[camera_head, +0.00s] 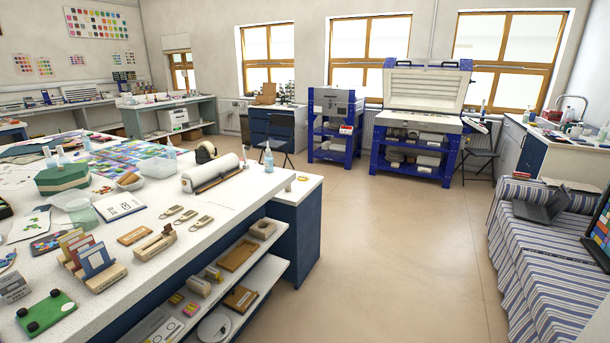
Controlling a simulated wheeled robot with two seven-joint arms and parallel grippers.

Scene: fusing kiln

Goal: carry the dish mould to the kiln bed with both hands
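The large kiln stands at the back right on a blue frame, with its pale lid (428,87) raised open. Its pale kiln bed (418,122) shows below the lid, edge-on, so I cannot tell what lies on it. I cannot tell for certain which object is the dish mould. A squarish beige piece with a hollow (262,229) sits on the upper shelf of the near workbench. Several pale blocks (428,161) sit on the shelves under the kiln, too small to tell apart. Neither of my grippers is in view.
A long white workbench (225,205) crowded with tools fills the left. A smaller blue kiln (335,110) stands left of the large one. A chair (482,150) stands by the kiln's right side and a striped sofa (540,265) is at right. The floor (400,240) between is clear.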

